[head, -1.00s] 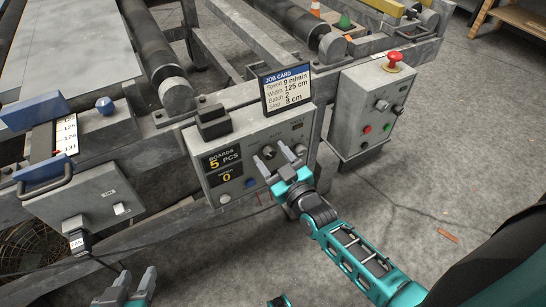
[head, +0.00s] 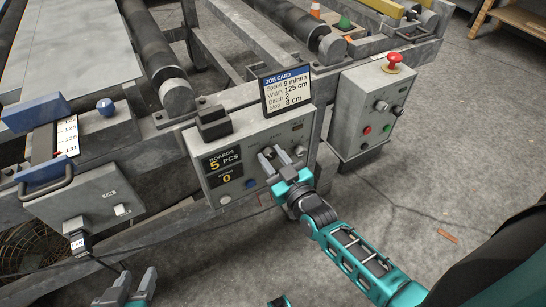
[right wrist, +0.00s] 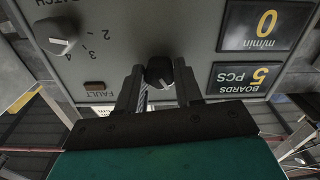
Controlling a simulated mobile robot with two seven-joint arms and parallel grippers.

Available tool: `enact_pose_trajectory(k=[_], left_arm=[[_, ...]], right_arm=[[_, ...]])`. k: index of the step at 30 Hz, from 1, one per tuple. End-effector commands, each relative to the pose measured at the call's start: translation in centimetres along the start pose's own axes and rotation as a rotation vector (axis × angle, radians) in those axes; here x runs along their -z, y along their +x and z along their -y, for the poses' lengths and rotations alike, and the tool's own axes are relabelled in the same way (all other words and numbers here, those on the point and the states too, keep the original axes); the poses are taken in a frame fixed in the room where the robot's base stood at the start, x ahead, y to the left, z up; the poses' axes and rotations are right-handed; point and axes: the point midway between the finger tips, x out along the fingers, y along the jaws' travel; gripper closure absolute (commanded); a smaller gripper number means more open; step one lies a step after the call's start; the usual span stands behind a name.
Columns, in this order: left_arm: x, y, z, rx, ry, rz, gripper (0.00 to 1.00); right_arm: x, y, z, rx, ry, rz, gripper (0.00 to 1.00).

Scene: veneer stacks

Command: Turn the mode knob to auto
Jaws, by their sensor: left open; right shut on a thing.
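The mode knob (right wrist: 158,72) is a dark round knob with a pale pointer, on the grey control panel (right wrist: 190,25), which appears upside down in the right wrist view. My right gripper (head: 275,154) is at this panel in the head view, with its fingers on both sides of the knob, shut on it. The fingers hide most of the knob in the head view, and its mode labels are not readable. My left gripper (head: 131,285) is open and empty, low at the left of the head view, away from the panel.
A batch knob (right wrist: 58,37) with numbers sits beside the mode knob. The panel display (head: 224,161) reads 5 PCS and 0. A job card (head: 286,90) stands on top. Another box (head: 372,105) with a red emergency button (head: 394,60) stands to the right.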

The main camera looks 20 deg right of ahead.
Motion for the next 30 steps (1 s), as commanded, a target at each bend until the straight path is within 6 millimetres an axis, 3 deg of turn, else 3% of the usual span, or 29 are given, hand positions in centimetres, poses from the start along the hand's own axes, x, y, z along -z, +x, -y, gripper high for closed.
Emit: enact_pose_trajectory(k=[30], left_arm=[[1.3,-0.9,-0.1,0.0,-0.001,0.0,0.57]], right_arm=[[-0.1,0.0,0.1,0.001,0.893,0.003,0.95]])
